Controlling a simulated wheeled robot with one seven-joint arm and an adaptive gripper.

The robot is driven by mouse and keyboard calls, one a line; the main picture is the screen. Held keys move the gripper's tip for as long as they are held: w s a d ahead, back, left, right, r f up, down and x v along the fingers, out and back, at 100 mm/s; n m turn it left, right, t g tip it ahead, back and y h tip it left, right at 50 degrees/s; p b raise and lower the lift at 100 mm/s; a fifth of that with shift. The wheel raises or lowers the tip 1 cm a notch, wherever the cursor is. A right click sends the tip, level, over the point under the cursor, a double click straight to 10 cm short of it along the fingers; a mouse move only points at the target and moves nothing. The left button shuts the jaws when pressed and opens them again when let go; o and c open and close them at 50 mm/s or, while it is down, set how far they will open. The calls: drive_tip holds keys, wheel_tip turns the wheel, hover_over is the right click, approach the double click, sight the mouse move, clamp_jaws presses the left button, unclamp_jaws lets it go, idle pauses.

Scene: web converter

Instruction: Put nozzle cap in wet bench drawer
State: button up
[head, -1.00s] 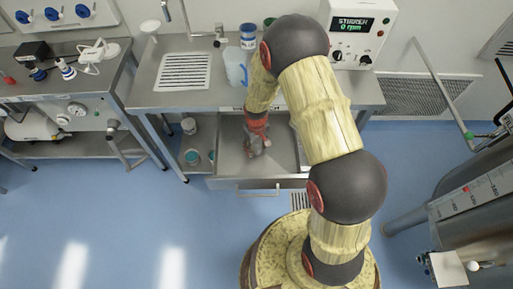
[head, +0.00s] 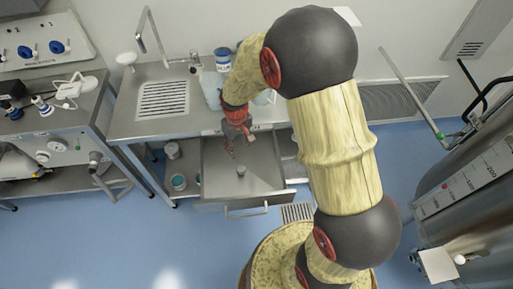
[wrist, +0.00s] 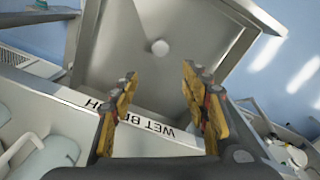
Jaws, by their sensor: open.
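The wet bench drawer (head: 215,182) is pulled open below the bench top; its bare metal floor also shows in the wrist view (wrist: 190,75). A small pale round piece, which looks like the nozzle cap (head: 241,170), rests on the drawer floor. It also shows in the wrist view (wrist: 160,47), beyond my fingertips and apart from them. My gripper (head: 239,146) is above the back part of the drawer, near the bench edge. In the wrist view my gripper (wrist: 159,75) is open, with nothing between its yellow fingers.
The bench edge with its "WET BENCH" label (wrist: 130,118) is close to my fingers. On the bench top are a clear beaker (head: 211,92) and a blue-labelled jar (head: 222,60). Small jars (head: 178,181) stand on the shelf left of the drawer. The drawer handle (head: 246,213) faces the floor.

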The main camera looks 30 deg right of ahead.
drive_tip(key=s+r+t, duration=0.1)
drive_tip(key=s+r, duration=0.3)
drive_tip(key=r, duration=0.4)
drive_tip(key=s+r+m+t, duration=0.1)
drive_tip(key=s+r, duration=0.3)
drive_tip(key=r, duration=0.4)
drive_tip(key=s+r+t, duration=0.2)
drive_tip(key=s+r, duration=0.2)
drive_tip(key=r, duration=0.4)
drive_tip(key=s+r+m+t, duration=0.1)
drive_tip(key=s+r, duration=0.4)
drive_tip(key=s, duration=0.4)
drive_tip(key=shift+s+d, duration=0.15)
drive_tip(key=shift+s, duration=0.15)
